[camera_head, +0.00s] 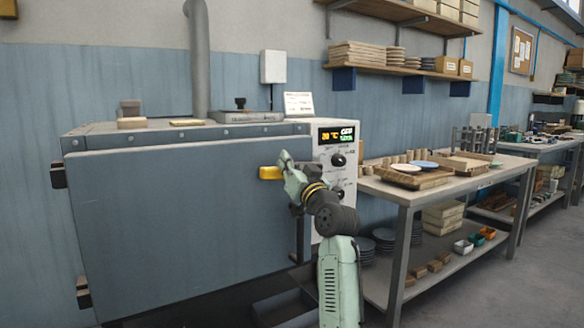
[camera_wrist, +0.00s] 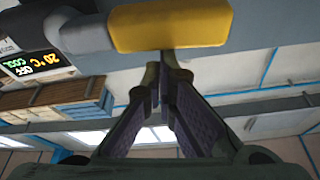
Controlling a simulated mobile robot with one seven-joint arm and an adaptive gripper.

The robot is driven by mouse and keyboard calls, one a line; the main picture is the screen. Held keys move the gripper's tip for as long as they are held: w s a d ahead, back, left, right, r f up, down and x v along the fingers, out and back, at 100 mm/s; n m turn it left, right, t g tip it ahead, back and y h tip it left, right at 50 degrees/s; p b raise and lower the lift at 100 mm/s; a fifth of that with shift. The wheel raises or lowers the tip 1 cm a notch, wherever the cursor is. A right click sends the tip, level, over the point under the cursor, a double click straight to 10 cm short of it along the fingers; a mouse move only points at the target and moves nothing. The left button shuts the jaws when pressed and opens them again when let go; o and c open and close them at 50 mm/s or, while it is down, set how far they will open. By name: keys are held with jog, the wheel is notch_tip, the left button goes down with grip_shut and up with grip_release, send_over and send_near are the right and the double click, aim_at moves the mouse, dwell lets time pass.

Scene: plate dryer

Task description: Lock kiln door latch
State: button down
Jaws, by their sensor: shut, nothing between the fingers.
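The kiln (camera_head: 180,225) is a large grey box with a front door that looks shut. The latch (camera_head: 270,173) has a yellow grip that sticks out near the door's upper right side. In the wrist view the yellow grip (camera_wrist: 172,27) lies across the top, on a grey rounded bar. My gripper (camera_head: 284,163) is at the right end of the yellow grip and hides part of the latch. In the wrist view my gripper's fingertips (camera_wrist: 167,68) are together just below the yellow grip, with nothing between them. I cannot tell whether they touch it.
A control panel (camera_head: 338,160) with a lit display reading 20 °C and OFF stands right behind my gripper. A dark vertical handle (camera_head: 300,240) is lower on the door. A workbench (camera_head: 440,185) with trays and plates stands to the right. The floor at far right is clear.

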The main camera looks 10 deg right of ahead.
jog(key=shift+s+a+f, duration=0.1)
jog(key=shift+a+f, duration=0.1)
jog(key=shift+f, duration=0.35)
dwell(0.4)
